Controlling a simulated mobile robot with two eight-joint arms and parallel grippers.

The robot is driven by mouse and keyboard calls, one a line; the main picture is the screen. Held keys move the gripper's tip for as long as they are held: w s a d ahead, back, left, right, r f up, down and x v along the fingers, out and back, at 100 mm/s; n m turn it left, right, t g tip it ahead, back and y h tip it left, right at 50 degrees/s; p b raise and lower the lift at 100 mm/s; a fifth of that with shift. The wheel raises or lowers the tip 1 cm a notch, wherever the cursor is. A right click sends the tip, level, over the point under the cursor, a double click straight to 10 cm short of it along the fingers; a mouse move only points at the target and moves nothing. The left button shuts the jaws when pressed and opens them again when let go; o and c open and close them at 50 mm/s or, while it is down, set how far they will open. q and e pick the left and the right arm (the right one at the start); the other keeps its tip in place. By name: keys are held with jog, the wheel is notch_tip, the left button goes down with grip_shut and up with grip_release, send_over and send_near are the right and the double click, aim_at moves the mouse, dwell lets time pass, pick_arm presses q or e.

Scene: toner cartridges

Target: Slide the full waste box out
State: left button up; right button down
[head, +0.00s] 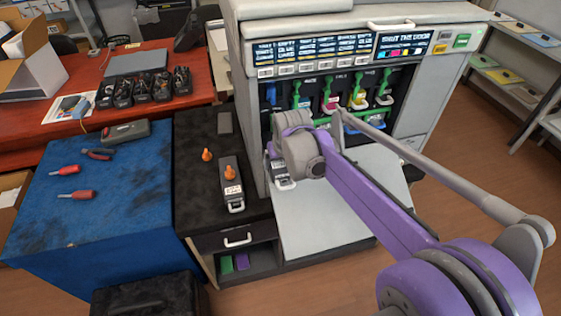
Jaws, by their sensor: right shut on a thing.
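The full waste box (280,170) is a dark grey box with a white handle, low at the left of the printer's (245,100) open front. Only its front end shows; the rest is hidden by the printer and my right wrist. My right gripper (276,157) is at this front end, shut on the box; its fingertips are mostly hidden. A similar grey box (231,190) with an orange cap lies on the black cabinet (195,185) to the left. My left gripper is not in view.
The printer's light front door (335,215) is folded down beneath my right arm. Coloured toner cartridges with green levers (330,95) stand in the bay. An orange cap (207,155) stands on the cabinet. A blue-covered table (100,190) holds screwdrivers and pliers.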

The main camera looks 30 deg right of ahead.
jog(key=s+a+p, duration=0.1)
jog(key=s+a, duration=0.1)
jog(key=s, duration=0.5)
jog(key=shift+s+r, duration=0.15)
jog(key=shift+s, duration=0.2)
dwell(0.7)
jog(key=s+p, duration=0.1)
jog(key=s+r+p, duration=0.1)
jog(key=s, duration=0.1)
jog(key=s+a+r+p, duration=0.1)
jog(key=s, duration=0.1)
dwell(0.7)
